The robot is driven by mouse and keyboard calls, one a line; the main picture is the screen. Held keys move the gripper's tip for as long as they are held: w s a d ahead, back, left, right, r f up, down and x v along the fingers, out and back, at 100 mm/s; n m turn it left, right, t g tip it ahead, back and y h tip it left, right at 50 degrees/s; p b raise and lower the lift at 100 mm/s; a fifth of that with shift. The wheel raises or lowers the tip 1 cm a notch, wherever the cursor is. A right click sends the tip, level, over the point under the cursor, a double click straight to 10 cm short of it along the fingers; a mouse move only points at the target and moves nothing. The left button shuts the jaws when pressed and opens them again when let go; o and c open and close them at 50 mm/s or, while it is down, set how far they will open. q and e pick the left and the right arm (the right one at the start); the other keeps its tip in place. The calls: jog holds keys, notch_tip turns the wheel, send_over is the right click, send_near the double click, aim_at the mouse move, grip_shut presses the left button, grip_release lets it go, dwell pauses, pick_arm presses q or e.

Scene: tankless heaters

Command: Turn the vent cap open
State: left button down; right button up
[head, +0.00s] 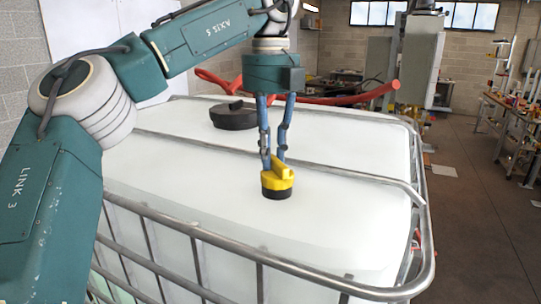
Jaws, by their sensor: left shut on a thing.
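The vent cap (278,184) is yellow with a raised grip bar and sits on a black base on top of the white tank (180,172). My left gripper (273,160) points down from above with its blue fingers around the yellow bar. It is shut on the cap. The fingers hide part of the bar's upper edge. My right gripper is not in the head view.
A large black lid (234,117) is on the tank top behind the vent cap. A metal cage rail (290,266) runs around the tank. A red hose (345,99) crosses behind. Cluttered workbenches (515,115) stand at the right, with open floor (470,215) before them.

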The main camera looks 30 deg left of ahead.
pick_arm(q)
jog(key=n, duration=0.2)
jog(key=s+n, duration=0.1)
jog(key=n, duration=0.2)
jog(key=shift+s+b, duration=0.15)
jog(key=shift+b, duration=0.15)
jog(key=n, duration=0.3)
jog(key=shift+s+n, duration=0.3)
jog(key=shift+s+d+n, duration=0.1)
jog(key=shift+n, duration=1.2)
